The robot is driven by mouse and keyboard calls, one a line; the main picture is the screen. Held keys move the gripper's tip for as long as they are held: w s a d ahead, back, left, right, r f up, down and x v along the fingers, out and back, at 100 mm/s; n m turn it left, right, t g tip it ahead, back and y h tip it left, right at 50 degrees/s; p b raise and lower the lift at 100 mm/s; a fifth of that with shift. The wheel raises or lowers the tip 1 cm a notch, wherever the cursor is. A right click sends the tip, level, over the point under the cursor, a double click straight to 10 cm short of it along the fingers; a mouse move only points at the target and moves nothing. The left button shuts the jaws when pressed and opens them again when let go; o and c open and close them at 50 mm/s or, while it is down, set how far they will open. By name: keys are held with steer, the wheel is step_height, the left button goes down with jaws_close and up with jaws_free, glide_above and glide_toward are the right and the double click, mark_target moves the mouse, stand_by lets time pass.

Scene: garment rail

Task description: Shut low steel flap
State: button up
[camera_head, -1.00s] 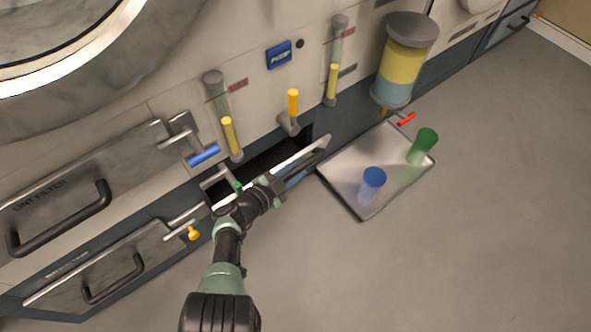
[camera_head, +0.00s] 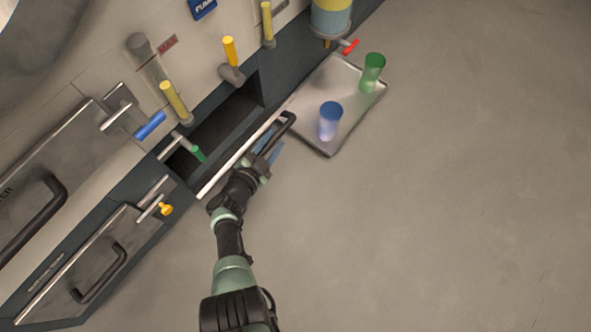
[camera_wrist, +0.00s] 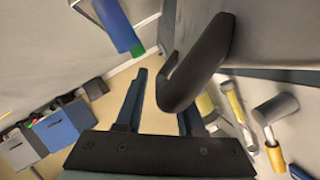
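The low steel flap (camera_head: 238,160) stands open at the bottom of the machine front, seen nearly edge-on as a pale strip in the head view. A dark opening (camera_head: 225,128) shows behind it. Its black bar handle (camera_head: 285,127) is on the outer side. My gripper (camera_head: 269,157) is low in front of the flap, close to the handle. In the wrist view, the handle (camera_wrist: 197,65) looms large in front of and partly between the fingers of my gripper (camera_wrist: 160,105). The fingers are apart; I cannot tell whether they touch the handle.
A green-tipped lever (camera_head: 197,153) is by the opening. A closed lower panel (camera_head: 75,270) is at left. Floor at right is clear.

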steer(key=s+d+f+m+t+b, duration=0.1)
steer(key=d+f+m+b, duration=0.1)
steer(key=f+b, duration=0.5)
steer(key=s+d+f+m+t+y+b, duration=0.1)
steer(key=s+d+f+m+b, duration=0.1)
steer(key=f+b, duration=0.5)
steer(key=s+d+f+m+t+b, duration=0.1)
steer(key=d+f+m+b, duration=0.1)
steer(key=f+b, duration=0.6)
steer(key=shift+s+d+m+t+y+b, duration=0.1)
steer(key=shift+s+m+t+y+b, duration=0.3)
steer(key=shift+b, duration=0.6)
steer(key=shift+w, duration=0.1)
steer(key=shift+d, duration=0.15)
